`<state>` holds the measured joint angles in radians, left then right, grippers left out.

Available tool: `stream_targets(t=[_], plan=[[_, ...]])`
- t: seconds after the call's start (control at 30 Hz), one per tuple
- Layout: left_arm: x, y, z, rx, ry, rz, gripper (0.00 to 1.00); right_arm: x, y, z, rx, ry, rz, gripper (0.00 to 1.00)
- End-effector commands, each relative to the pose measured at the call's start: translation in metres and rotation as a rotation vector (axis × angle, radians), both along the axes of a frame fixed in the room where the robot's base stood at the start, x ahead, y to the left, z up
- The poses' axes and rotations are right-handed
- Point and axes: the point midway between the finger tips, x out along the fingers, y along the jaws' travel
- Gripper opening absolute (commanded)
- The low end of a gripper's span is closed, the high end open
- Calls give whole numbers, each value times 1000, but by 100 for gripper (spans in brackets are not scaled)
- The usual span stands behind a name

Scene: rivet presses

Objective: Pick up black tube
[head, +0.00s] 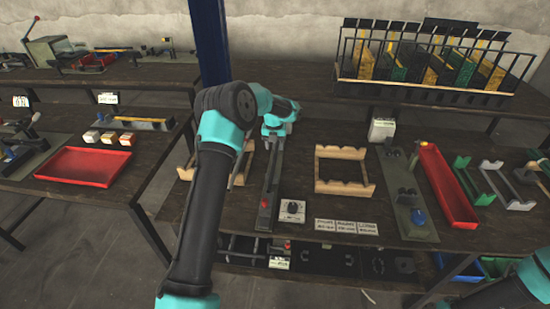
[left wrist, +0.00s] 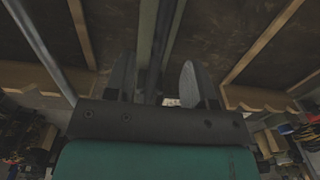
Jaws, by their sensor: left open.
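The black tube (left wrist: 160,50) appears as a dark bar running away between the fingers in the left wrist view, beside a paler grey-green bar (left wrist: 146,35). My left gripper (left wrist: 154,66) is open, with one finger on each side of these bars. In the head view my left gripper (head: 271,131) is over the far end of a long narrow dark fixture (head: 271,185). I cannot tell the tube apart from the fixture there, and whether the fingers touch it is unclear. My right gripper is outside the views; only part of its arm shows at lower right.
A wooden cradle (head: 342,186) stands right of the fixture, and another (head: 240,180) is partly behind my left arm. A small box with a black knob (head: 292,210) is close by the fixture. A red tray (head: 447,188) and a rack (head: 420,85) are farther right.

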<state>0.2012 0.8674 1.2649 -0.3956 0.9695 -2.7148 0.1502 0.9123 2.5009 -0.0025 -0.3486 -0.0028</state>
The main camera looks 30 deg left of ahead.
Motion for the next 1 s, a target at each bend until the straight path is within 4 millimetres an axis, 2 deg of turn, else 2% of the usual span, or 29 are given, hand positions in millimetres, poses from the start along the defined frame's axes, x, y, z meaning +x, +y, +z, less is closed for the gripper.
stream_targets(t=[0.3, 0.7, 1.0], plan=[[0, 0, -3, 0, 1, 0, 50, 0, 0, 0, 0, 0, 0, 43], [0, -2, -49, 0, 3, 0, 50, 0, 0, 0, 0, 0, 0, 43], [0, -2, -52, 0, 1, 0, 50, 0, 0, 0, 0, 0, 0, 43]])
